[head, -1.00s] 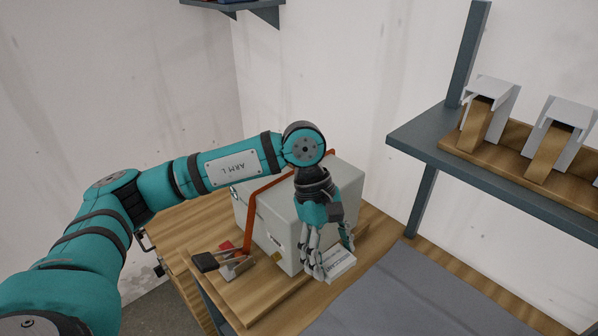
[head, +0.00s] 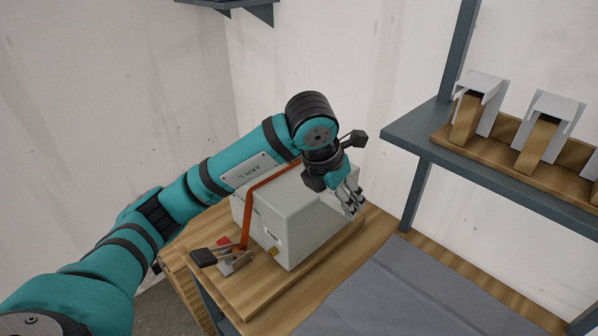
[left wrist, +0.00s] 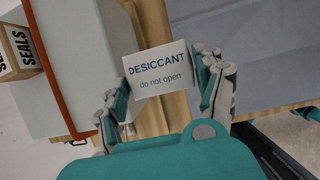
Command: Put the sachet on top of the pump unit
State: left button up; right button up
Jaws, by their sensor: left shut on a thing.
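The sachet (left wrist: 158,70) is a white packet marked "DESICCANT do not open". In the left wrist view it is between the fingers of my left gripper (left wrist: 165,88), which is shut on it. In the head view my left gripper (head: 352,203) is at the right side of the pump unit, around the height of its top; I cannot make out the sachet there. The pump unit (head: 290,215) is a pale grey box with a small label and an orange-red strap over it. In the left wrist view its pale surface (left wrist: 85,70) lies left of the sachet. My right gripper is not in view.
The pump unit stands on a wooden board (head: 262,292) with a black-handled clamp (head: 205,257) at its front left. A grey mat (head: 400,295) lies to the right. A shelf (head: 410,140) with wooden holders is at right. A box marked "SEALS" (left wrist: 18,48) shows in the left wrist view.

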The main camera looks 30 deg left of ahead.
pick_arm(q)
jog(key=p, duration=0.4)
send_over(302, 190)
jog(key=shift+f, duration=0.55)
notch_tip(302, 190, down, 3)
jog(key=shift+r+p, duration=0.1)
jog(key=shift+p, duration=0.95)
jog(key=shift+f, duration=0.4)
jog(key=o, duration=1.2)
